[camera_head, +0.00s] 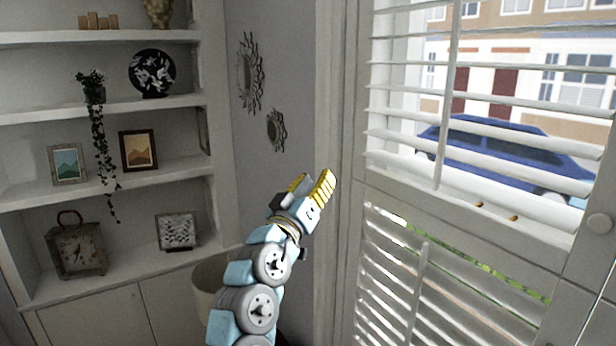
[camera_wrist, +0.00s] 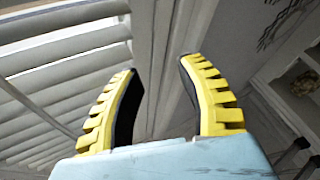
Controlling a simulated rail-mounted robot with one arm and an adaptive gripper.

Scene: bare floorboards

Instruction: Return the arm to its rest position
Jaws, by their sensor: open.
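My arm rises from the bottom of the head view, with my gripper (camera_head: 312,186) at its upper end, pointing up and to the right. It stands in front of the wall strip between the shelves and the window. In the wrist view my gripper (camera_wrist: 157,85) shows two yellow ridged fingers with dark inner pads, spread apart. Nothing is between them. Behind the fingers are the white window frame and the shutter slats.
White shutters (camera_head: 480,185) cover the window at right, close to my gripper. A pale round container (camera_head: 208,278) is partly hidden behind my arm. Wall mirrors (camera_head: 250,75) hang between.

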